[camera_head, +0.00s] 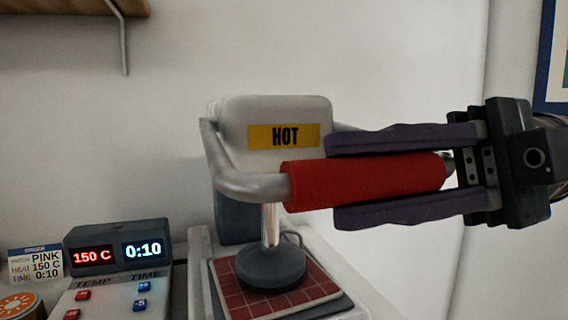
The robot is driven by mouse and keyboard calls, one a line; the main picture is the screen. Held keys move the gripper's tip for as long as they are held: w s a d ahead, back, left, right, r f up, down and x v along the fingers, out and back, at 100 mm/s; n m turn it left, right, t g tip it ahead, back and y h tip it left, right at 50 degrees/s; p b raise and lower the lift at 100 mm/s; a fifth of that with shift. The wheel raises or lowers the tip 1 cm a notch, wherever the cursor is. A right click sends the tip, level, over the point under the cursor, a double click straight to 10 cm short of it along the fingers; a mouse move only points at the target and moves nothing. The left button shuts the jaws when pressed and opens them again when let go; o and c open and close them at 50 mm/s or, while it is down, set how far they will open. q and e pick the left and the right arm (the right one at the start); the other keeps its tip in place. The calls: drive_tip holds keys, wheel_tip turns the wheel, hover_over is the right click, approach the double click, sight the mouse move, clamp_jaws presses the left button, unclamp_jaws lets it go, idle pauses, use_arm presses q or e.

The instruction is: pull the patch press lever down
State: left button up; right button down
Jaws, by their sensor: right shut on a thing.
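The patch press (276,112) stands in the middle of the head view, a pale housing with a yellow HOT label. Its lever is a bent metal bar (226,172) with a red grip (318,184), level and in front of the housing. My right gripper (335,182) comes in from the right, shut on the red grip with one purple finger above it and one below. Below the lever, a dark round press head (271,266) is on or just over a red gridded pad (236,288); I cannot tell whether they touch. My left gripper is not in view.
A control box (118,236) at the lower left shows 150 C and 0:10, with red and blue buttons on the panel below. A card (36,262) reading PINK, 150 C, 0:10 stands left of it, behind an orange round thing (18,304). A wooden shelf (60,6) is at the upper left.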

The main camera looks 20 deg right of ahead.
drive_tip(key=shift+f, duration=0.35)
drive_tip(key=c, duration=0.7)
unclamp_jaws()
drive_tip(key=shift+o, duration=0.2)
drive_tip(key=shift+d, duration=0.1)
drive_tip(key=shift+w+d+f, duration=0.1)
drive_tip(key=shift+d, duration=0.25)
drive_tip(key=d+b, duration=0.2)
drive_tip(key=d, duration=0.7)
drive_tip(key=shift+w, duration=0.1)
drive_tip(key=shift+d, duration=0.1)
